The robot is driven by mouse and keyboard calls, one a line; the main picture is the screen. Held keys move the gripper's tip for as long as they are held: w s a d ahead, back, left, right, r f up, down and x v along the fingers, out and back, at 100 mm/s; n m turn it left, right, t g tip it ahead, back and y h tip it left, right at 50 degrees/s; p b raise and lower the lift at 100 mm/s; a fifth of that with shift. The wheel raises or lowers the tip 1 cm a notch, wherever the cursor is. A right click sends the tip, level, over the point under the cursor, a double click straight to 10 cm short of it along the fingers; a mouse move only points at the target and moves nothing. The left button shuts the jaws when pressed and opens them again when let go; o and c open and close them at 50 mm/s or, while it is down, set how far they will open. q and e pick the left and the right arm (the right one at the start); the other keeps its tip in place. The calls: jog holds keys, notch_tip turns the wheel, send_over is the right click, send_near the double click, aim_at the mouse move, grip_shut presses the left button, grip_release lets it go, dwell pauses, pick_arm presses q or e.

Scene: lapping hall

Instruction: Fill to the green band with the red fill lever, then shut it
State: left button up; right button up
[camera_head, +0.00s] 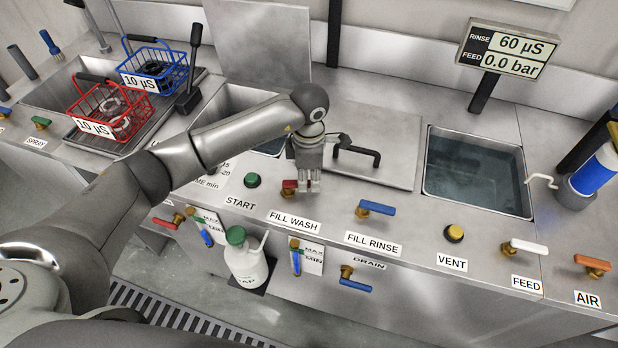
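The red lever (288,186) is at the panel's front edge above the FILL WASH label (295,221), partly hidden by my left gripper. My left gripper (309,187) points down right beside the lever, with its fingers close together. I cannot tell whether they hold it. A gauge (295,258) with a green band near its top and a MAX/MIN card (312,260) is on the front below. Another gauge (204,230) with a green band is further left. The wash basin (228,100) is mostly hidden by my arm. My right gripper is out of view.
The blue FILL RINSE lever (376,208), VENT button (454,233) and white FEED lever (526,246) lie to the right. The DRAIN lever (355,285) is below. A soap bottle (245,263) stands under the panel. Red (112,112) and blue baskets (155,68) sit upper left.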

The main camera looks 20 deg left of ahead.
aim_at(309, 182)
pick_arm(q)
jog(key=o, duration=0.4)
notch_tip(309, 182, up, 12)
dwell(0.5)
